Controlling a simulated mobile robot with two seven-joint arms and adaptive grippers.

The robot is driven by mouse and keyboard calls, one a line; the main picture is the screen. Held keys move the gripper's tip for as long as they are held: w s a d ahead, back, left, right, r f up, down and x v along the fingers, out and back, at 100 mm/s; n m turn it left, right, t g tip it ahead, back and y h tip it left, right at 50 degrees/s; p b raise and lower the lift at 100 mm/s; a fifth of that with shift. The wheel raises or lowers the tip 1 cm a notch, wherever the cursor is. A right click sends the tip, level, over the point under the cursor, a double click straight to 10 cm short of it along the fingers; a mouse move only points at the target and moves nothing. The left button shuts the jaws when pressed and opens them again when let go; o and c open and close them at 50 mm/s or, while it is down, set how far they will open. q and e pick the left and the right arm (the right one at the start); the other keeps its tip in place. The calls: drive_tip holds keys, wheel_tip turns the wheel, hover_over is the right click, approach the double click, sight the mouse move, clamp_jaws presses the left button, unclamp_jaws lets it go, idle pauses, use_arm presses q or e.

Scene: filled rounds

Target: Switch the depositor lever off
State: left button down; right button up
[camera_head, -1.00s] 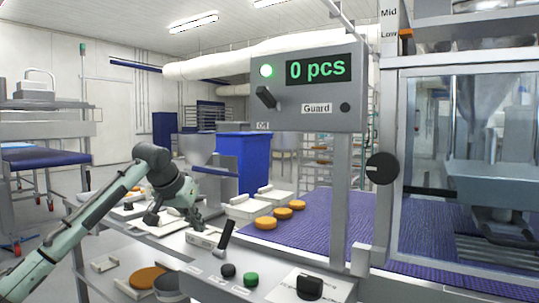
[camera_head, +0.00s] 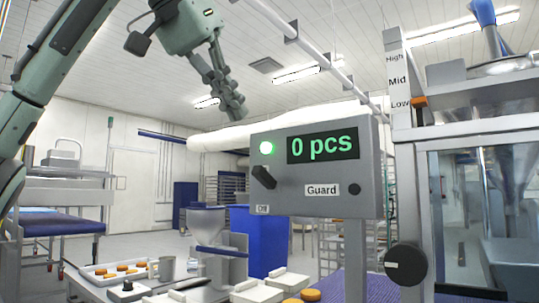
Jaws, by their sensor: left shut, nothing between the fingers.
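My left gripper (camera_head: 236,108) is shut and empty, above and left of the box, pointing down and apart from the lever. My right gripper is out of view.
A depositor machine with a clear guard (camera_head: 470,200) and a black knob (camera_head: 405,264) stands at right. A blue bin (camera_head: 268,240), a grey hopper-like stand (camera_head: 210,245) and a tray (camera_head: 100,272) of orange rounds are below. Open air lies left of the box.

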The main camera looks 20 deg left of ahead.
sight(260, 166)
use_arm(q)
drive_tip(key=x, duration=0.8)
drive_tip(key=shift+w+d+f, duration=0.1)
drive_tip(key=shift+w+f, duration=0.1)
drive_tip(key=shift+f, duration=0.1)
drive_tip(key=shift+w+d+f, duration=0.1)
drive_tip(key=shift+w+f, duration=0.2)
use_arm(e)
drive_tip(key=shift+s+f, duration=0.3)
